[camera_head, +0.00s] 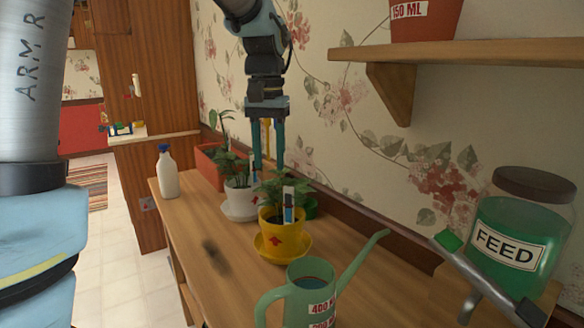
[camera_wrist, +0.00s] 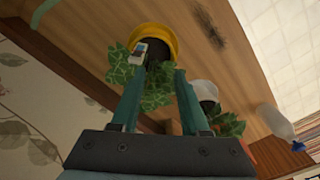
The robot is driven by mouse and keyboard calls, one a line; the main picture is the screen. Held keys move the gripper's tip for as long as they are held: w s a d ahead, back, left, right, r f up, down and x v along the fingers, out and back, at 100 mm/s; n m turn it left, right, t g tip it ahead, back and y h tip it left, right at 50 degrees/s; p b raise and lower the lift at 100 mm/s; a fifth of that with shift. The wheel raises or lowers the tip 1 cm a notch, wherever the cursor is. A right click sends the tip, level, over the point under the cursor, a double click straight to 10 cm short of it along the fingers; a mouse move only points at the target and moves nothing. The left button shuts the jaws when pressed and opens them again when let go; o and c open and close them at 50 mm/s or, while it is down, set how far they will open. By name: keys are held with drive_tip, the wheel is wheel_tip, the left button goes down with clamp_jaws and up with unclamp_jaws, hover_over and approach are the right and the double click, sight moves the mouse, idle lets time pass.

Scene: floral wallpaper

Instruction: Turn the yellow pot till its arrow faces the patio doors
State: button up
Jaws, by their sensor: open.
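The yellow pot (camera_head: 272,236) stands upright in a yellow saucer (camera_head: 297,247) on the wooden bench, with a leafy plant and a tag in it. A red arrow on it shows towards the camera in the head view. My gripper (camera_head: 268,165) is open, pointing down above and slightly behind the pot. In the wrist view the yellow pot (camera_wrist: 158,38) lies beyond the fingertips, and its leaves show around and between the open fingers (camera_wrist: 154,75). No pot wall is between the fingers. I cannot identify patio doors in either view.
A terracotta planter (camera_head: 207,165), spray bottle (camera_head: 167,172), green watering can (camera_head: 297,292) and FEED jar (camera_head: 516,235) are around. A shelf (camera_head: 470,54) juts from the right wall. The bench's left front is mostly clear.

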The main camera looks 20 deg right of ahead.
sight(289, 195)
drive_tip(key=shift+m, duration=0.4)
drive_tip(key=d, duration=0.1)
drive_tip(key=s+d, duration=0.1)
drive_tip(key=d+r, duration=0.1)
drive_tip(key=shift+s+d+r, duration=0.1)
drive_tip(key=shift+s+d, duration=0.15)
drive_tip(key=shift+s, duration=0.15)
drive_tip(key=shift+s+d, duration=0.1)
drive_tip(key=shift+d, duration=0.05)
wheel_tip(289, 195, down, 10)
drive_tip(key=shift+f+p, duration=0.2)
drive_tip(key=shift+p, duration=0.1)
drive_tip(key=shift+c, duration=0.2)
clamp_jaws()
drive_tip(key=shift+r, duration=0.1)
